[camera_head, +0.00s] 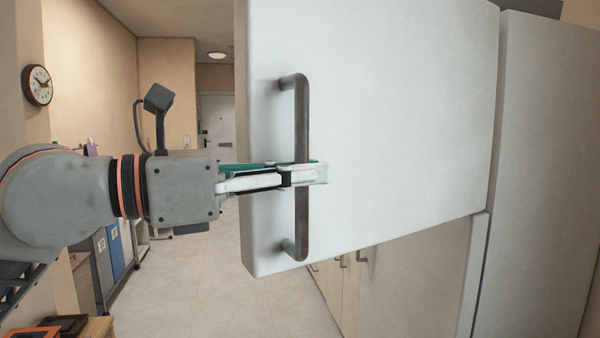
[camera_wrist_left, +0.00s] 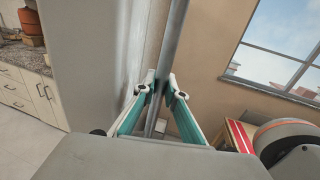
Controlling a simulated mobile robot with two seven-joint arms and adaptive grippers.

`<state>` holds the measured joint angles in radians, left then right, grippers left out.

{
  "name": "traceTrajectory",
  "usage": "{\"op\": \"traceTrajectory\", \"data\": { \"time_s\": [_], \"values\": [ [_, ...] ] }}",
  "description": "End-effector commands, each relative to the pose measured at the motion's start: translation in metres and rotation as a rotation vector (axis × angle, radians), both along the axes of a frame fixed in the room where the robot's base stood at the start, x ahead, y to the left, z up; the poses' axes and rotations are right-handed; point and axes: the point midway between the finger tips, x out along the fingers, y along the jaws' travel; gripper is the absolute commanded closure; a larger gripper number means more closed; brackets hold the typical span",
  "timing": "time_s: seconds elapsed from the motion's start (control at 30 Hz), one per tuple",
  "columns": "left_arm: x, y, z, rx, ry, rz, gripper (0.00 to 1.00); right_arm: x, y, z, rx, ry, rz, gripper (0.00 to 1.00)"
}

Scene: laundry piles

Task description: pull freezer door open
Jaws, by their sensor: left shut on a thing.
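The freezer door (camera_head: 400,120) is a large pale grey-white panel in the head view. Its lower edge stands out at an angle from the lower panel (camera_head: 415,275), so it appears partly open. A dark grey vertical bar handle (camera_head: 302,125) is near its left edge. My left gripper (camera_head: 305,174) reaches in from the left and is shut on the handle at about mid-height. In the left wrist view, the handle (camera_wrist_left: 174,45) runs between the two fingers. The freezer's inside is hidden behind the door. My right gripper is not in view.
A tall grey panel (camera_head: 540,150) stands at the right. Beige cabinets (camera_head: 340,285) lie beyond the door's lower edge. The tiled floor (camera_head: 205,285) is clear in the middle. Bins (camera_head: 115,250) line the left wall. Framed items (camera_head: 55,328) lie on a wooden surface at lower left.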

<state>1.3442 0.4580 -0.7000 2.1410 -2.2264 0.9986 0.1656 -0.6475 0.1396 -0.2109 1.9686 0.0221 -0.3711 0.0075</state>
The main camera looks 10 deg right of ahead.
Motion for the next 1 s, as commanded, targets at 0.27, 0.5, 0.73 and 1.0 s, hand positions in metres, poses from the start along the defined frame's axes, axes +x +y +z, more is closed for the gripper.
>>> {"op": "traceTrajectory", "data": {
  "time_s": [0.27, 0.5, 0.73, 1.0],
  "values": [
    [-0.0002, -0.0014, 0.001, -0.001, -0.003, -0.003, 1.0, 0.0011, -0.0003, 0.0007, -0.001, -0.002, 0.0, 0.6],
    [-0.0001, -0.0014, 0.001, -0.001, -0.003, -0.003, 1.0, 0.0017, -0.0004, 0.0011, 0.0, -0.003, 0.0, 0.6],
    [0.0001, -0.0012, 0.001, -0.001, -0.003, -0.002, 0.76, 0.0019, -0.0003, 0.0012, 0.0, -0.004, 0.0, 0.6],
    [0.0005, -0.0013, 0.0005, -0.001, -0.001, -0.002, 0.72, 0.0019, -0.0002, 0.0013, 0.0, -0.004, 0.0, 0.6]
  ]
}}
